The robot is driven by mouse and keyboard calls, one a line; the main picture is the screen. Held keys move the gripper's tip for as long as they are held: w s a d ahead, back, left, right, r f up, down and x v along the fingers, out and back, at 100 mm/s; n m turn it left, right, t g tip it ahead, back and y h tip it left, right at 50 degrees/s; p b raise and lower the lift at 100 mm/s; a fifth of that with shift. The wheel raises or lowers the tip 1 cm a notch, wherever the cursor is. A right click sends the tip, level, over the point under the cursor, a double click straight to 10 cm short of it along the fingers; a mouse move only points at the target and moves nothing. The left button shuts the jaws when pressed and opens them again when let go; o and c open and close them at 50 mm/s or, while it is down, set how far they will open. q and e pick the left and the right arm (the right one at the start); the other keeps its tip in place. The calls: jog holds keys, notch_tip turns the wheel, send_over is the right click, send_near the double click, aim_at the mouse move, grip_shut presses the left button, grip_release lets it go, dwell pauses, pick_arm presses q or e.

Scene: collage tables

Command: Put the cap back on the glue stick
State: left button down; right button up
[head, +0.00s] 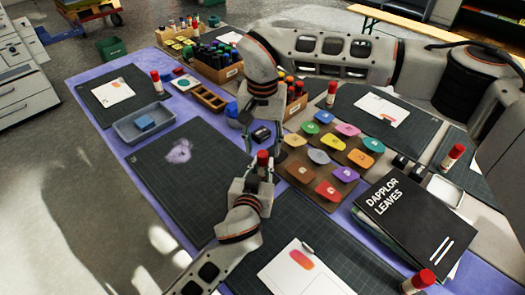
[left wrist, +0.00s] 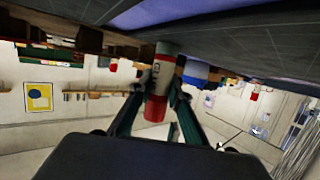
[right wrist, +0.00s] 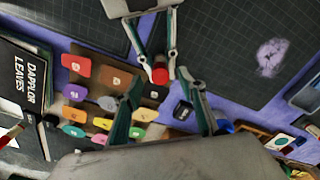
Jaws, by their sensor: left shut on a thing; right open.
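My left gripper (head: 263,172) is shut on a glue stick, holding it above the table. In the left wrist view the glue stick (left wrist: 160,78) has a white body with dark lettering. A red part (left wrist: 155,108), which looks like the cap, is at its upper end, seen from above in the right wrist view (right wrist: 160,74). It appears in line with the body; I cannot tell whether it is fully seated. My right gripper (right wrist: 168,112) is open and empty, its fingers spread near the red end and apart from it.
A brown board of coloured tiles (head: 300,173) lies beside the grippers. A small black object (head: 262,134) is on the table beneath. Dark mats (head: 185,190), a grey-blue tray (head: 122,129), a black book (head: 405,215) and several other red-topped glue sticks (head: 331,93) stand around.

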notch_tip(320, 180, up, 9)
dwell(0.3)
pick_arm(q)
jog(key=c, duration=1.8)
grip_release()
jog(key=shift+s, duration=0.1)
jog(key=v, duration=1.2)
